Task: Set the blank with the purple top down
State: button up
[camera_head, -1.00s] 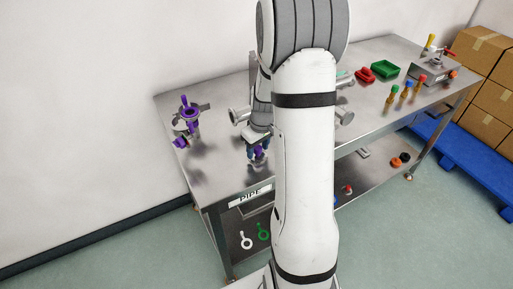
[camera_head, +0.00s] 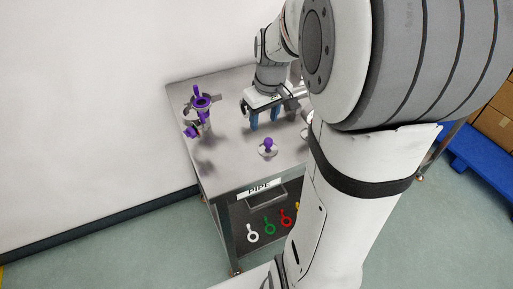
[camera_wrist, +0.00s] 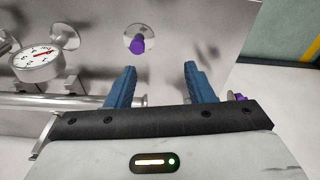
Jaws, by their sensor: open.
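The blank with the purple top (camera_head: 268,146) stands upright on the steel bench near its front edge. It also shows in the wrist view (camera_wrist: 137,43), beyond my fingertips and apart from them. My gripper (camera_head: 264,119) is open and empty, raised behind the blank in the head view. Its two blue fingers also show in the wrist view (camera_wrist: 157,72), spread apart with nothing between them.
A purple-handled fitting (camera_head: 202,101) stands at the bench's left end. A pressure gauge (camera_wrist: 39,64) and metal piping lie left in the wrist view. My arm hides the bench's right part.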

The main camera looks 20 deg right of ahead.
jog(key=s+a+r+m, duration=0.1)
jog(key=s+a, duration=0.4)
jog(key=s, duration=0.2)
jog(key=s+a+r+m+t, duration=0.1)
jog(key=s+a, duration=0.3)
jog(key=s, duration=0.3)
jog(key=shift+s+a+r, duration=0.3)
jog(key=shift+a, duration=0.1)
